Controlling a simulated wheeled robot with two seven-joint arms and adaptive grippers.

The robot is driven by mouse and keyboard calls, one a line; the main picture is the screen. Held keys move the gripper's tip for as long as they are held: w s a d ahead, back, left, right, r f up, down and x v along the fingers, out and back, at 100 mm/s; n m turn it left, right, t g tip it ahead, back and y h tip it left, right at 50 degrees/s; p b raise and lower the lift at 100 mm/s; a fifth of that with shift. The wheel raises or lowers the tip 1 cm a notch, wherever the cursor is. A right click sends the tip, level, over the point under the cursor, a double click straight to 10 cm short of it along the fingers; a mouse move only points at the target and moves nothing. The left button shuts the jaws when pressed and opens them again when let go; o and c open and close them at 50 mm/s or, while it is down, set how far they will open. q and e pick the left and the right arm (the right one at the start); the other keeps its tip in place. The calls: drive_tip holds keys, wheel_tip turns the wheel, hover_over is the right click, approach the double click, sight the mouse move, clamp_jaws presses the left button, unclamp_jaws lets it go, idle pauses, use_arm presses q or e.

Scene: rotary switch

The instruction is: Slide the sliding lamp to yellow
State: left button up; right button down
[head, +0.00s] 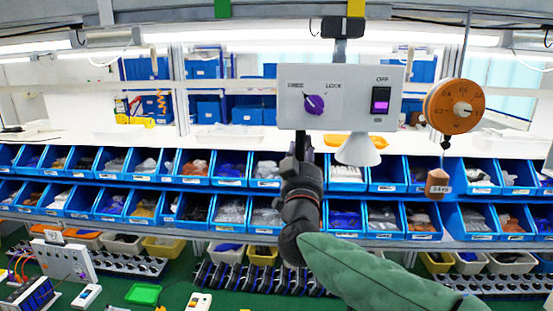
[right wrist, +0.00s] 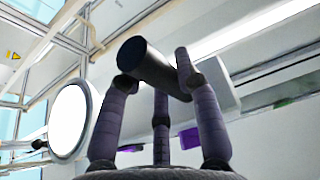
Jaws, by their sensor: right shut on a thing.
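The sliding lamp is a grey-white box (head: 340,97) with a white cone-shaped lamp head (head: 358,150) below it. It hangs from the overhead rail by a dark bracket (head: 343,27). A yellow mark (head: 356,8) is on the rail just above and slightly right of the bracket. A green mark (head: 222,8) is farther left. My right gripper (head: 304,150) is under the box's left part. In the right wrist view its fingers (right wrist: 160,85) are shut around a black cylindrical handle (right wrist: 143,60). The round lit lamp face (right wrist: 72,120) is beside it. My left gripper is not in view.
The box carries a purple rotary knob (head: 314,104) and a rocker switch (head: 380,100). An orange dial (head: 456,107) with a hanging weight (head: 438,184) is at right. Blue bins (head: 230,168) line the shelves behind. Rail space left of the bracket looks clear.

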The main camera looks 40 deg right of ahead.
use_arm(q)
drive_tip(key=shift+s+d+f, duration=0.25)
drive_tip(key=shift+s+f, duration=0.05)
use_arm(e)
drive_tip(key=shift+s+d, duration=0.7)
drive_tip(key=shift+s, duration=0.1)
drive_tip(key=c, duration=1.1)
unclamp_jaws()
drive_tip(key=shift+c, duration=0.2)
drive_tip(key=shift+o, duration=1.4)
drive_tip(key=shift+s+d, duration=0.15)
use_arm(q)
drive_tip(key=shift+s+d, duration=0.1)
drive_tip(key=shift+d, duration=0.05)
use_arm(e)
drive_tip(key=shift+d, duration=0.1)
drive_tip(key=shift+a, duration=0.2)
